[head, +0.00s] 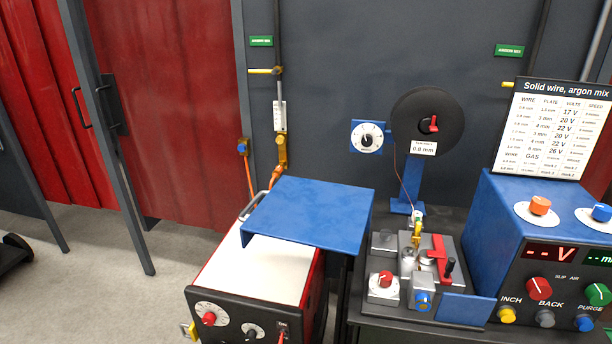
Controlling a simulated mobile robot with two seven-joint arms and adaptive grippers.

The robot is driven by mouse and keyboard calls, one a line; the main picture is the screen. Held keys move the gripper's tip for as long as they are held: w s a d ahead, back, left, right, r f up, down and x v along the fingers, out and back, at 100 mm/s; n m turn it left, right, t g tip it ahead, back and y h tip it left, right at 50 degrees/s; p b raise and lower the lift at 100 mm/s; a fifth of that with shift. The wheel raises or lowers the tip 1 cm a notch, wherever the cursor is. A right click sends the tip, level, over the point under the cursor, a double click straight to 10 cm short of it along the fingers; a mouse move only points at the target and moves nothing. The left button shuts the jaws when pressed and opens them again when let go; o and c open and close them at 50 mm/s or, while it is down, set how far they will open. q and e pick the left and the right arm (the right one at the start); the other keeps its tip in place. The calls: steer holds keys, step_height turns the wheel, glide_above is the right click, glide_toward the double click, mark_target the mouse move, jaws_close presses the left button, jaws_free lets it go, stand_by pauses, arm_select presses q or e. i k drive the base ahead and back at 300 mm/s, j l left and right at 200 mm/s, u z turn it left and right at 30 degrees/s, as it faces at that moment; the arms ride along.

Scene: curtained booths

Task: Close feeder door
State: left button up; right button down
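A flat blue panel (308,213), which looks like the feeder door, lies open to the left of the wire feeder's drive bay (400,285). It reaches out over the white-topped machine. A silver bar handle (254,204) shows at its left edge; I cannot tell whether it belongs to the panel or to the machine below. The drive bay is uncovered, with rollers, a red lever (440,255) and a red knob (385,279) in sight. Neither of my grippers is in view.
The white-topped red machine (270,268) stands below the panel. A black wire spool (427,122) on a blue post rises behind the bay. A blue control box (545,235) with a settings chart stands at right.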

mark_target(326, 215)
steer(key=j+z, duration=0.25)
steer(key=j, duration=0.55)
steer(key=j+z, duration=0.3)
steer(key=j, duration=0.55)
steer(key=j+z, duration=0.25)
steer(key=j, duration=0.55)
steer(key=k, duration=0.05)
